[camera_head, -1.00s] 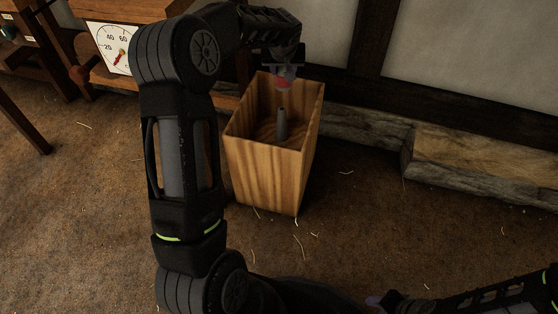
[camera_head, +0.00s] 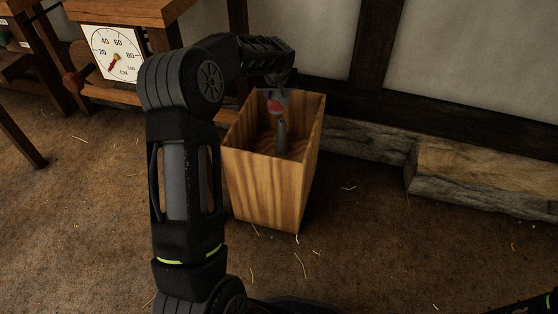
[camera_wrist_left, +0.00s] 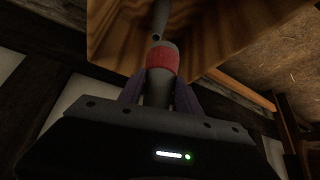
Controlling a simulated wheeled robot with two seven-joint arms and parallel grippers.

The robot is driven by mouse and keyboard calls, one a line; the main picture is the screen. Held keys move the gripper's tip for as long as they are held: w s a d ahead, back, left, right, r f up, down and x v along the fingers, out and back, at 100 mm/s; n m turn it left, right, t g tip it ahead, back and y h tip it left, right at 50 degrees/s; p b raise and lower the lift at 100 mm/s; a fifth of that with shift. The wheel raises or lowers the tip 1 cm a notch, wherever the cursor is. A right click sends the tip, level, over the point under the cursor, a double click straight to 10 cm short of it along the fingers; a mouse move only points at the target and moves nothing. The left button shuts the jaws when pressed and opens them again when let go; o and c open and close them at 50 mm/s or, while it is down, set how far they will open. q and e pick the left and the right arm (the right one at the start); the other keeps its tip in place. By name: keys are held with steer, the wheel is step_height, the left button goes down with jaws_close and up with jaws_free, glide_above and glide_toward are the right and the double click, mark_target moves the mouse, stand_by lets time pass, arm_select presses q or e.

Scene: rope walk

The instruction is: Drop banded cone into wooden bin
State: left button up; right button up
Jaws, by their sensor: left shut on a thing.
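My left gripper (camera_head: 275,92) is shut on the banded cone (camera_head: 274,105) and holds it over the wooden bin (camera_head: 265,190), within the outline of its opening. In the left wrist view the cone (camera_wrist_left: 163,62) is dark grey with a red band and sits between the purple fingers of the gripper (camera_wrist_left: 160,92). Part of the cone is hidden by the gripper. A grey tapered piece (camera_head: 282,138) shows upright inside the bin, just below the cone; I cannot tell whether they touch. The right gripper is out of view.
A dial gauge (camera_head: 117,54) on a wooden stand is at the upper left. The brown floor (camera_head: 400,260) right of the bin is clear apart from straw bits.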

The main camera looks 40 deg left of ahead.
mark_target(276, 99)
arm_select(q)
steer(key=shift+f+b, duration=0.8)
steer(key=shift+f, duration=0.95)
steer(key=o, duration=1.4)
steer(key=shift+r, duration=0.1)
steer(key=p+v, duration=0.2)
steer(key=v, duration=0.5)
steer(key=shift+s+d+r, duration=0.1)
steer(key=shift+s+r, duration=0.1)
steer(key=shift+r, duration=0.1)
steer(key=shift+f, duration=0.1)
